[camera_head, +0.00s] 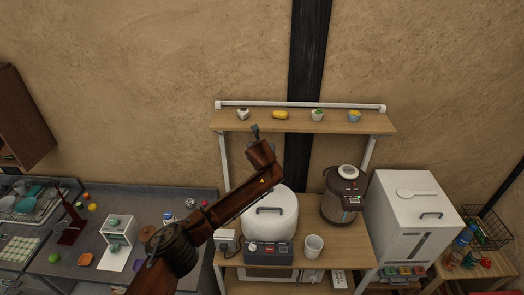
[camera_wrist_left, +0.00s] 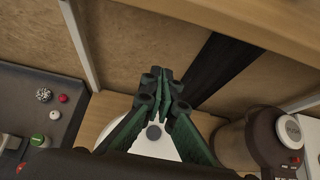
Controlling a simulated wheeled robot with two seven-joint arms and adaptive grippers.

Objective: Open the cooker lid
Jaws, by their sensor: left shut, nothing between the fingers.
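The cooker is a white rounded appliance with a grey front panel (camera_head: 268,252), standing on the wooden shelf unit in the head view. Its white lid (camera_head: 285,212) has a dark-rimmed handle (camera_head: 268,210) and appears down on the body. My left arm crosses in front of part of the cooker's left side. My left gripper (camera_head: 255,130) is shut and empty, above the cooker near the upper shelf, apart from the lid. In the left wrist view its green fingers (camera_wrist_left: 160,78) meet at the tips, with part of the white cooker (camera_wrist_left: 155,146) behind them. My right gripper is not in view.
The upper shelf (camera_head: 300,122) holds several small items, close to my left gripper. A brown kettle-like dispenser (camera_head: 343,195) and a white cup (camera_head: 314,246) stand right of the cooker. A white box appliance (camera_head: 410,215) is farther right. A cluttered grey counter (camera_head: 150,205) lies left.

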